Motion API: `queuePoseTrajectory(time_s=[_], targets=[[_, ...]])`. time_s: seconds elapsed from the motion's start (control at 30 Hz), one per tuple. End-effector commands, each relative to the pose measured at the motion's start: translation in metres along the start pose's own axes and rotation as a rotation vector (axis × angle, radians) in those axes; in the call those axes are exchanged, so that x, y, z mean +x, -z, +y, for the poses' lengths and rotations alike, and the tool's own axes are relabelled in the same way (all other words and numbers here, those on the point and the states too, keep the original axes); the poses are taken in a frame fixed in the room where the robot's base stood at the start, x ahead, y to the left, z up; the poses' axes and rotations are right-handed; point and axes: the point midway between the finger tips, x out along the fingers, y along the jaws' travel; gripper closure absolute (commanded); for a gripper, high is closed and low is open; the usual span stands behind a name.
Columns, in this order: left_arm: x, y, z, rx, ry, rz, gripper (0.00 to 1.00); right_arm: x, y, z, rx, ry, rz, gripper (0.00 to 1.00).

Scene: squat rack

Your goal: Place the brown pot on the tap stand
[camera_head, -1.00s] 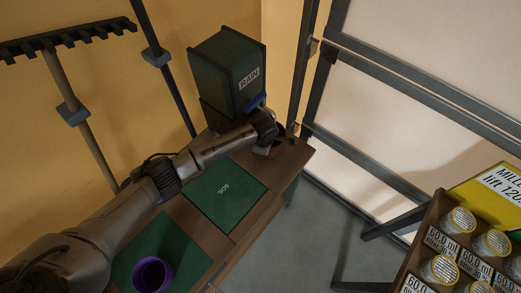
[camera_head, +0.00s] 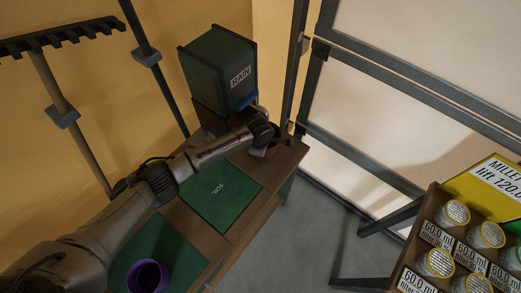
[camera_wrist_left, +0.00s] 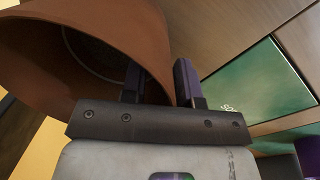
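The brown pot (camera_wrist_left: 145,25) fills the upper left of the left wrist view, its dark mouth facing the camera. In the head view a small part of the pot (camera_head: 259,152) shows below the wrist, mostly hidden by my arm. My left gripper (camera_wrist_left: 158,82) straddles its wall, one finger inside the mouth and one outside. I cannot tell whether both fingers press on it. The pot is at the far end of the bench, below the tap (camera_head: 249,102) of the RAIN tank (camera_head: 222,72). The stand surface under it is hidden. My right gripper is not in view.
A green SOIL mat (camera_head: 220,197) lies on the wooden bench (camera_head: 262,210). A purple pot (camera_head: 148,275) stands on another green mat nearer me. A crate of lidded jars (camera_head: 417,245) is at the lower right. A dark metal frame (camera_head: 345,145) rises beside the bench's far end.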

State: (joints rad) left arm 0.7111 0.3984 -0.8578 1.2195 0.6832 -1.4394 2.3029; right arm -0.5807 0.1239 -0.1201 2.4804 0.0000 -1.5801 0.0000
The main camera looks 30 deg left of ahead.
Motion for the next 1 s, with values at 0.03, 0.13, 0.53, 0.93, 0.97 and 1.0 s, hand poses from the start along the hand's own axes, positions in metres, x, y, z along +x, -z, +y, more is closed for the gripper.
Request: queuePoseTrajectory(time_s=[0.03,0.13,0.53,0.93,0.97,1.0], targets=[[0.0,0.0,0.0,0.0,0.0,0.0,0.72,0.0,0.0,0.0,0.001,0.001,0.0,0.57],[-0.003,0.001,0.001,0.001,-0.001,0.001,0.72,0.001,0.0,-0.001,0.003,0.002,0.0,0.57],[-0.07,0.0,0.001,0.0,-0.002,-0.002,0.72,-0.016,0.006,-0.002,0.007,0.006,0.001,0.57],[-0.119,0.0,0.001,0.0,0.0,-0.001,0.72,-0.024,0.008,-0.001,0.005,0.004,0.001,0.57],[-0.12,0.0,0.001,0.0,0.0,-0.001,0.72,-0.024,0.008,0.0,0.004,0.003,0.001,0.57],[-0.122,0.0,0.001,0.0,0.0,0.0,0.72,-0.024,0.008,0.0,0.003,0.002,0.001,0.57]])
